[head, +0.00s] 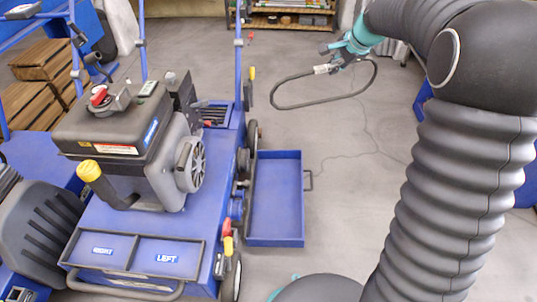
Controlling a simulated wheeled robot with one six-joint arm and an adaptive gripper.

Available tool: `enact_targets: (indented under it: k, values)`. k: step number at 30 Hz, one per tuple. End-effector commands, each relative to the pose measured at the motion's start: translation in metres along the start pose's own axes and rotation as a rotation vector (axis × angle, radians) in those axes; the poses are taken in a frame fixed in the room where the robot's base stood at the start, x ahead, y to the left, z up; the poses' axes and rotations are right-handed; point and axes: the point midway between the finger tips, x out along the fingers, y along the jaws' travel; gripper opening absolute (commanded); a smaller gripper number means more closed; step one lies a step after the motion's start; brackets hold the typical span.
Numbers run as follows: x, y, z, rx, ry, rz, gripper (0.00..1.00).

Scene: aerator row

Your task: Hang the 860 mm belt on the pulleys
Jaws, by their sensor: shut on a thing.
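A black belt (273,96) hangs as a long loop from my gripper (326,66). My gripper is at the upper right of the head view, shut on the belt near a pale tag (321,69). The belt is in the air, apart from the machine. The blue aerator (130,235) stands at the left with a black engine (130,135) on top. Wheel-like round parts (254,135) show along its right side. I cannot tell from this view which of them are the belt's pulleys.
A blue tray (275,200) with a handle sits on the floor beside the aerator's right side. Wooden crates (40,62) stand at the far left. A shelf (290,18) is at the back. The grey floor between the tray and my arm is clear, with a thin cable on it.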

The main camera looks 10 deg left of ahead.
Motion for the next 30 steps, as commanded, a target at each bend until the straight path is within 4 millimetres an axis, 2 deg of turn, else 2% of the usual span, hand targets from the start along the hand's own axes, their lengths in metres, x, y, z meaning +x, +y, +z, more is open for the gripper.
enact_targets:
  k: [1, 9, 15, 18, 24, 30]
  values:
    - [0.023, 0.009, 0.010, -0.049, -0.042, 0.005, 0.00]
    - [0.126, 0.056, 0.073, -0.384, -0.285, 0.017, 0.00]
    - [0.198, 0.102, 0.128, -0.646, -0.472, 0.028, 0.00]
    - [0.227, 0.123, 0.152, -0.758, -0.550, 0.032, 0.00]
    - [0.262, 0.154, 0.185, -0.905, -0.650, 0.039, 0.00]
    - [0.273, 0.165, 0.195, -0.953, -0.680, 0.041, 0.00]
